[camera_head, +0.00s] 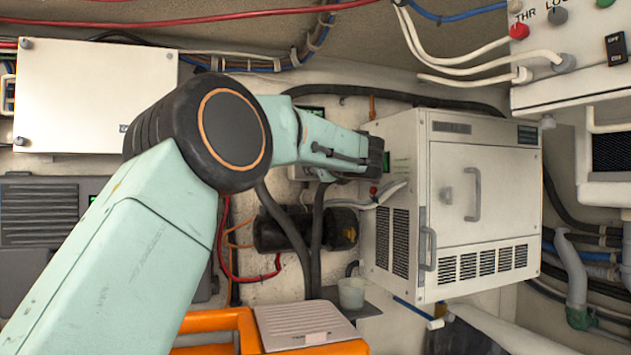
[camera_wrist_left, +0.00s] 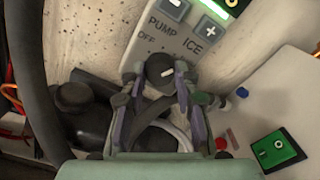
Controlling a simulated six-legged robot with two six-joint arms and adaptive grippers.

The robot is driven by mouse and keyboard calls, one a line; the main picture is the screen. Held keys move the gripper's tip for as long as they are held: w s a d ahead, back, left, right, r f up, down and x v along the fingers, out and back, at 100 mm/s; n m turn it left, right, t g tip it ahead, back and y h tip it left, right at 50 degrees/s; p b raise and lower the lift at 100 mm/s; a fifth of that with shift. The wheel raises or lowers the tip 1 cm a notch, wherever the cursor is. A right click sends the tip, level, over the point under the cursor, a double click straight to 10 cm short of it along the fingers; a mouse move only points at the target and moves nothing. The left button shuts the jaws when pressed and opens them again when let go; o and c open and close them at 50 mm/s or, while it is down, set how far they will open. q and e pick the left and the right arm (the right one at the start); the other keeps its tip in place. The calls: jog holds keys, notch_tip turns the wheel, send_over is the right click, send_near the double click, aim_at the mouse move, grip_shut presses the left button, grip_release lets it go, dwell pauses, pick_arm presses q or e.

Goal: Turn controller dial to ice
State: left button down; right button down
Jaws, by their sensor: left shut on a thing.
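The controller (camera_wrist_left: 205,62) is a pale panel with PUMP, OFF and ICE lettering and plus and minus keys, in the upper middle of the left wrist view. Its black round dial (camera_wrist_left: 160,67) carries a short white mark, tilted up to the right; I cannot tell surely which label it points at. My left gripper (camera_wrist_left: 159,79) has a finger on each side of the dial and is shut on it. In the head view my left gripper (camera_head: 372,157) is beside the white machine, and my arm hides most of the controller. My right gripper is not in view.
The white machine (camera_head: 485,190) with vents and a door handle stands right of my left gripper. A green switch (camera_wrist_left: 277,149) and a red button (camera_wrist_left: 221,143) are near the gripper. Dark hoses hang below my arm. An orange case (camera_head: 220,322) lies in front.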

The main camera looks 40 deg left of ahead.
pick_arm(q)
jog(key=shift+n+b, duration=0.85)
jog(key=shift+n, duration=0.15)
jog(key=c, duration=1.3)
grip_release()
jog(key=shift+c, duration=0.2)
jog(key=o, duration=0.3)
jog(key=shift+s+d+r, duration=0.25)
jog(key=shift+s+d, duration=0.05)
jog(key=shift+s, duration=0.05)
jog(key=shift+o, duration=0.2)
jog(key=v, duration=1.1)
jog(key=shift+d, duration=0.3)
jog(key=shift+a+f, duration=0.1)
jog(key=shift+f, duration=0.1)
